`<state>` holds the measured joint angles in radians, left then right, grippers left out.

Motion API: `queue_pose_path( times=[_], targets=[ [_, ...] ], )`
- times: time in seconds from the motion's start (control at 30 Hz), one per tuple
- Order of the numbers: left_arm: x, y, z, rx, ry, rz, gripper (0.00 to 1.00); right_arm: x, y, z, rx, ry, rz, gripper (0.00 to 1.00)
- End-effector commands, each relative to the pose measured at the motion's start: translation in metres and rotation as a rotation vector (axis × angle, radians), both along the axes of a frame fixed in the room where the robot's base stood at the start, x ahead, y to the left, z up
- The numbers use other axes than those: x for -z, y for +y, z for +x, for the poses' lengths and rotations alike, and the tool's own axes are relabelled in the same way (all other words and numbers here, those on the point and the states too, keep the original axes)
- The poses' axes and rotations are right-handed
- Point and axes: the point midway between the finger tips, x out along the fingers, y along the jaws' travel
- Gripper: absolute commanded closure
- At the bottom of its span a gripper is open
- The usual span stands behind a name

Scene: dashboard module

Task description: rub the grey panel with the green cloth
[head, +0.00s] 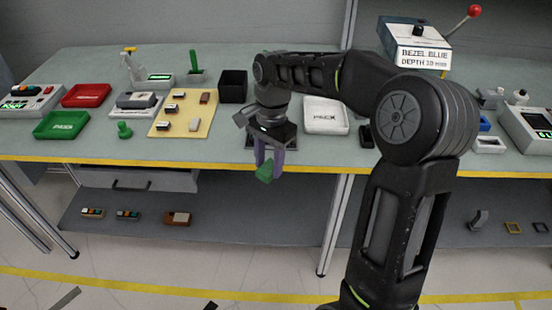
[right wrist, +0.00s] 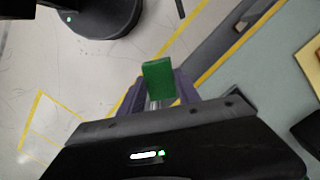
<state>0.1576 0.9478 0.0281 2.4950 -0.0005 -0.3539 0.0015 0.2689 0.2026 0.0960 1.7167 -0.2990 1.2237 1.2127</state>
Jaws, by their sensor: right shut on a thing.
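The green cloth (head: 265,173) is a small green block-like piece. My right gripper (head: 269,160), with purple fingers, is shut on it and points down at the table's front edge. In the right wrist view the cloth (right wrist: 159,80) sticks out between the fingertips, with the floor behind it. A flat grey, dark-edged piece (head: 251,144) lies on the table behind the gripper. It may be the grey panel; the gripper hides much of it, and I cannot see the cloth touching it. My left gripper is not in view.
The table (head: 222,150) has a yellow front edge. Left of the gripper are a yellow board (head: 182,127) with small parts, a green tray (head: 61,125), a red tray (head: 86,95) and a black bin (head: 233,86). A white tray (head: 326,116) stands to the right. A shelf (head: 230,212) runs below.

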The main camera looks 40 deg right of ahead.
Motion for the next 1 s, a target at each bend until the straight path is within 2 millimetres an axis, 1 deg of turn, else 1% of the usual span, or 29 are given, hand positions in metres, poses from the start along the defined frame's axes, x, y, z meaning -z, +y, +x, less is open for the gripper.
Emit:
queue_pose_path(
  times=[0.17, 0.2, 0.27, 0.3, 0.4, 0.5, 0.6, 0.7, 1.0],
  targets=[
    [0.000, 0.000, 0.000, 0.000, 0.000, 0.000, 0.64, 0.048, 0.019, 0.021, -0.414, 0.018, 0.000, 0.93],
    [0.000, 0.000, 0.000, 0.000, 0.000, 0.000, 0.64, 0.064, 0.027, 0.026, -0.541, 0.022, 0.002, 0.93],
    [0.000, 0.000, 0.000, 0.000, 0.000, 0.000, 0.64, 0.091, 0.041, 0.031, -0.723, 0.027, 0.005, 0.93],
    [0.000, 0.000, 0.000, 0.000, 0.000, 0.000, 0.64, 0.108, 0.052, 0.033, -0.829, 0.030, 0.007, 0.93],
    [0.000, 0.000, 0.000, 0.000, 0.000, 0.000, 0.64, 0.145, 0.077, 0.034, -1.039, 0.030, 0.011, 0.93],
    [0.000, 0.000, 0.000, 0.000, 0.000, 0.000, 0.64, 0.175, 0.099, 0.029, -1.170, 0.028, 0.015, 0.93],
    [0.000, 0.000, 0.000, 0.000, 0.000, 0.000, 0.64, 0.193, 0.115, 0.023, -1.244, 0.023, 0.017, 0.93],
    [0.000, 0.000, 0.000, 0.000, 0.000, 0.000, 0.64, 0.203, 0.123, 0.019, -1.276, 0.020, 0.018, 0.93],
    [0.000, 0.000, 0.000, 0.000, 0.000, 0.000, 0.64, 0.205, 0.125, 0.018, -1.282, 0.018, 0.018, 0.93]
  ],
)
